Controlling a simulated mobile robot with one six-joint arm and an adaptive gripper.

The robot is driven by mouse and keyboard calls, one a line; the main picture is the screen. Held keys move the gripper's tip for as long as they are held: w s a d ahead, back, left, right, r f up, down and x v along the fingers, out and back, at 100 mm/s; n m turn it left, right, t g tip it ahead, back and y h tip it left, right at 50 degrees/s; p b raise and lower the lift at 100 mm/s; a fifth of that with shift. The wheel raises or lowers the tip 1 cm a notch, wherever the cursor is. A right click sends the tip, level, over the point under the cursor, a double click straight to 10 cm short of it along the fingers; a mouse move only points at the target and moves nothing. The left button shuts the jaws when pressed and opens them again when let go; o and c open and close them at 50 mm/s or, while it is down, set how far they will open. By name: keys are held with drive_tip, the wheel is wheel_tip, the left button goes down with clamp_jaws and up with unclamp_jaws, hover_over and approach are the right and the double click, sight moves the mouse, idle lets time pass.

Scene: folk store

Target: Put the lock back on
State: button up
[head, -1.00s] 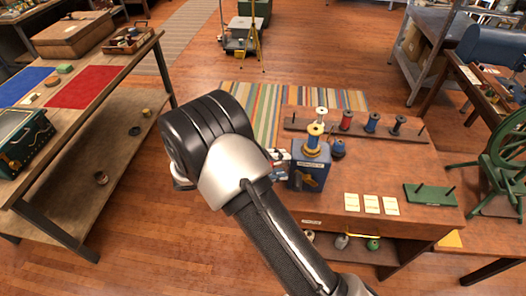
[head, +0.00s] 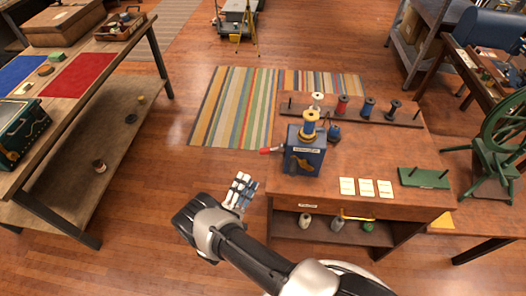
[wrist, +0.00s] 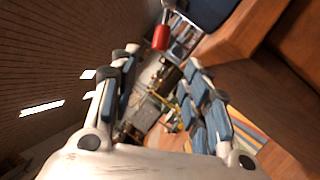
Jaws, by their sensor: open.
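A blue box (head: 312,157) stands upright at the left edge of the brown wooden table (head: 345,160). It has a brass-coloured piece (head: 304,163) on its front, a yellow spool (head: 310,125) on top, and a red-tipped handle (head: 267,150) sticking out to the left. I cannot make out a separate lock. My gripper (head: 240,191) is open and empty, left of the table and nearer than the handle, apart from it. In the wrist view my gripper (wrist: 166,100) has its fingers spread, with the red handle (wrist: 161,37) beyond them.
Several spools stand on a rack (head: 352,114) behind the box. Pale cards (head: 366,187) and a green pegged board (head: 423,178) lie to its right. Another table (head: 100,45) stands at the left. The floor between the tables is open, with a striped rug (head: 235,105) behind.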

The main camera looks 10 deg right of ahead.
sight(263, 152)
drive_tip(key=x, duration=1.3)
drive_tip(key=shift+w+d+b, duration=0.2)
drive_tip(key=shift+d+b, duration=0.05)
drive_tip(key=shift+b, duration=0.1)
drive_tip(key=shift+c, duration=0.2)
clamp_jaws()
